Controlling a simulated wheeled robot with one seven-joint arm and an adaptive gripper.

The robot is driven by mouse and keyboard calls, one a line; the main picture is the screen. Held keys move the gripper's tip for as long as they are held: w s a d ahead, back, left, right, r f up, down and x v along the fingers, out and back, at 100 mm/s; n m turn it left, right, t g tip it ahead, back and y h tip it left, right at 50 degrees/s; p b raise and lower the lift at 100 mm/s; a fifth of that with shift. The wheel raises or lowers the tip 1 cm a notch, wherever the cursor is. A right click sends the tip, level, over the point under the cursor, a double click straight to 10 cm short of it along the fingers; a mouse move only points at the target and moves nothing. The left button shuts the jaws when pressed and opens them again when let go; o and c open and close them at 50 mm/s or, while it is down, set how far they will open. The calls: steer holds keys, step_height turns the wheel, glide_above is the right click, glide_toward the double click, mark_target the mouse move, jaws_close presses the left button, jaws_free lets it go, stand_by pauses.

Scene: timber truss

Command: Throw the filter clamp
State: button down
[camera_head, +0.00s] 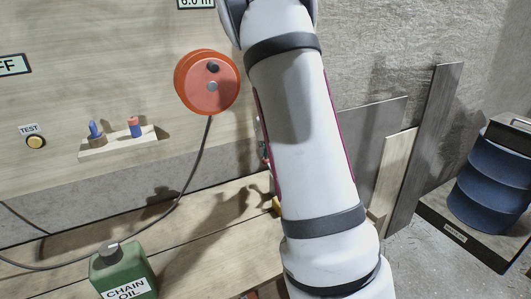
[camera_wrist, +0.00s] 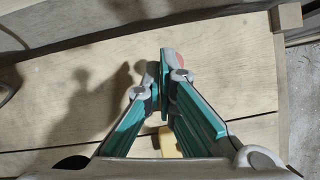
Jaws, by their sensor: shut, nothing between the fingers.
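My gripper (camera_wrist: 165,75) is shut in the wrist view, its teal fingers meeting above the pale timber bench (camera_wrist: 235,75). A small red rounded piece (camera_wrist: 175,59) shows just behind the fingertips; whether it belongs to the filter clamp, and whether it touches the fingers, I cannot tell. A yellowish block (camera_wrist: 169,142) shows between the finger bases, lower down. In the head view my arm covers the middle of the bench and hides most of the gripper. I cannot identify the filter clamp with certainty in either view.
An orange round reel (camera_head: 207,82) with a dark cable hangs on the wall. A small shelf (camera_head: 118,147) holds two small parts, left of it a yellow button (camera_head: 36,142). A green chain oil can (camera_head: 122,272) stands in front. Boards (camera_head: 425,145) and a blue drum (camera_head: 489,185) stand right.

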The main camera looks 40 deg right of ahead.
steer(key=shift+w+d+f+b, duration=0.1)
steer(key=shift+w+f+b, duration=0.2)
steer(key=shift+w+f, duration=0.25)
steer(key=shift+r, duration=0.1)
steer(key=shift+r, duration=0.1)
steer(key=v, duration=1.1)
steer(key=shift+s+r, duration=0.2)
steer(key=shift+r, duration=0.1)
